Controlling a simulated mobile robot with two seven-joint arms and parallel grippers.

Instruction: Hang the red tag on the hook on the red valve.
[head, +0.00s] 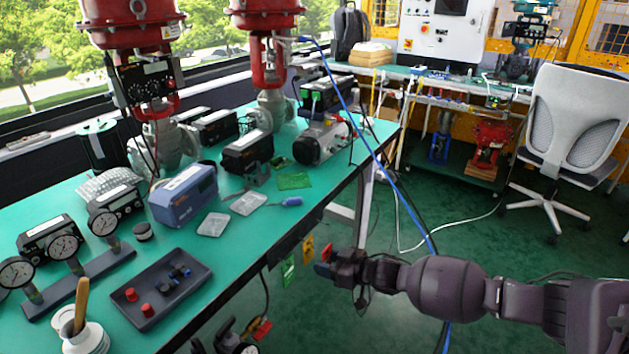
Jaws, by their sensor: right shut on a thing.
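My right gripper (332,266) reaches in from the right, in front of the table's edge, and is shut on a small red piece, which looks like the red tag (326,253). Most of the tag is hidden by the fingers. Two large valves with red tops stand at the back of the table: one at the left (132,14) and one farther right (266,18). A smaller red valve (491,138) sits on the low shelf at the back. I cannot make out a hook on any of them. My left gripper is not in view.
A green tag (288,268) and a yellow tag (308,247) hang at the table's (290,215) front edge beside my right gripper. A blue cable (372,150) runs down behind my right arm. A chair (575,125) stands at right.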

